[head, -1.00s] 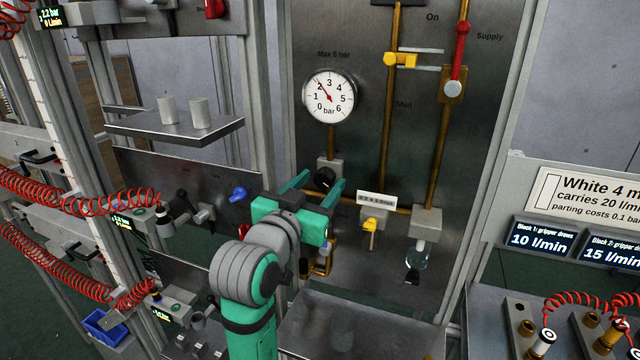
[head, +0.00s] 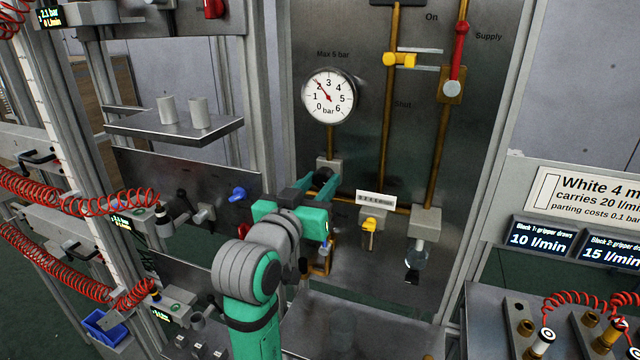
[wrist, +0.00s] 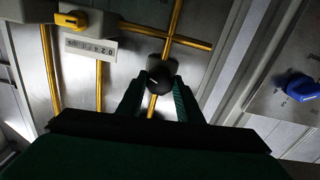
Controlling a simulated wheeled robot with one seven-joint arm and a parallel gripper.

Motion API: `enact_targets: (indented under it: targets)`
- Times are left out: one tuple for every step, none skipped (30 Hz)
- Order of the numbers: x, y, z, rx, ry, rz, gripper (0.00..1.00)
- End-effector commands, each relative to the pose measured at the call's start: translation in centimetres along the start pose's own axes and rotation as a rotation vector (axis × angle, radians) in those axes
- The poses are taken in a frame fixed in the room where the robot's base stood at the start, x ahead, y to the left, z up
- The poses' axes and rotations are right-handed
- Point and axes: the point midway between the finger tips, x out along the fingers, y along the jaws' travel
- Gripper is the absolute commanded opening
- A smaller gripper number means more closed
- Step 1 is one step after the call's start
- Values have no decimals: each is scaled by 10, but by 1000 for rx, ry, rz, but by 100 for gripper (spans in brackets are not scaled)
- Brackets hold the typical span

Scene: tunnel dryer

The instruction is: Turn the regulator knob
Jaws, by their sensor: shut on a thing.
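The black regulator knob (wrist: 159,80) sits between my two fingers in the wrist view, with a pale mark on its face. It shows partly in the head view (head: 323,178), below the grey regulator body (head: 329,167). My gripper (head: 318,184) is shut on the knob, one finger on each side of it. The round pressure gauge (head: 329,96) above reads about 2 bar on its 0 to 6 scale, under the label "Max 5 bar".
A yellow valve handle (head: 369,224) and a small scale plate (head: 376,199) are right of the knob. A blue knob (head: 238,194) is to the left. Brass pipes (head: 387,130) run up the panel. A clear bowl (head: 416,256) hangs at the lower right.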

Motion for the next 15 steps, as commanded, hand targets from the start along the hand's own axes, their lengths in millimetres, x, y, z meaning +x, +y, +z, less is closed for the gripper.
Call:
enact_targets:
  targets:
    - [0,1,1,-1,-2,3,10]
    - [0,1,1,-1,-2,2,10]
    - [0,0,1,-1,-2,2,10]
    - [0,0,1,0,-2,2,10]
    - [0,0,1,0,-2,2,10]
    - [-1,0,1,0,-2,2,10]
    - [-1,0,1,0,-2,2,35]
    - [-1,0,1,0,-2,2,42]
    - [-1,0,1,0,-2,2,51]
    - [-1,0,1,0,-2,2,51]
    - [-1,0,1,0,-2,2,51]
    - [0,0,1,1,-2,2,51]
    - [0,0,1,1,-2,2,51]
    - [-1,0,0,1,-1,1,51]
    - [-1,0,0,1,-1,1,51]
